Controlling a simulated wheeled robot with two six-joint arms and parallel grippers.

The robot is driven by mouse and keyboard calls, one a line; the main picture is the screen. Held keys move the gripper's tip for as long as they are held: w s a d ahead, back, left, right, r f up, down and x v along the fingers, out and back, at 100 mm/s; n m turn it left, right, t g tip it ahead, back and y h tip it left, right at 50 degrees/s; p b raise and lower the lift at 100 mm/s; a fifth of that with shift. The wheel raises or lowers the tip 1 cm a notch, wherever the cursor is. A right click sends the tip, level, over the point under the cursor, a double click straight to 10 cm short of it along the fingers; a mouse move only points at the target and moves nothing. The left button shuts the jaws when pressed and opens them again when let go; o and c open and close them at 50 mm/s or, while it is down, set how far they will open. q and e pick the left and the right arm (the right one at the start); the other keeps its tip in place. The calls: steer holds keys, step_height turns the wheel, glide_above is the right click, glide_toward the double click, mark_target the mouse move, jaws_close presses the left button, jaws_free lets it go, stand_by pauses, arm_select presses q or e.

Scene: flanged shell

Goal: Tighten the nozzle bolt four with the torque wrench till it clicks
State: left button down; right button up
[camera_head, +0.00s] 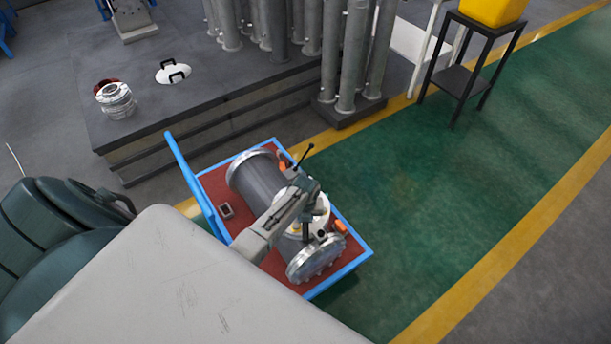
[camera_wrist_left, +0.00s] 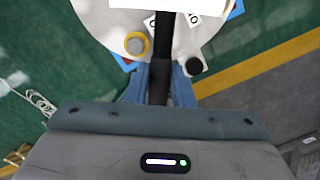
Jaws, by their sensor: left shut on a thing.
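The flanged shell (camera_head: 262,182) lies on its side on the red top of a blue cart, with a bolted metal flange at each end. My left arm reaches over it from the lower left. My left gripper (camera_head: 308,192) is above the shell's near-right half. In the left wrist view, the left gripper (camera_wrist_left: 160,80) is shut on a dark bar (camera_wrist_left: 162,45), apparently the torque wrench. Below it is a pale round surface (camera_wrist_left: 100,15) with a yellow ring and white number labels. The arm and tool hide much of the nozzle; I cannot tell which bolt is engaged. My right gripper is not in view.
The blue cart (camera_head: 345,265) has orange pieces and a small dark box on its top. A dark platform (camera_head: 215,100) with upright grey pipes stands behind. A black stand (camera_head: 455,80) holds a yellow container. The green floor on the right is clear.

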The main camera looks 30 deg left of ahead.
arm_select(q)
steer(key=shift+w+r, duration=0.1)
steer(key=shift+r, duration=1.3)
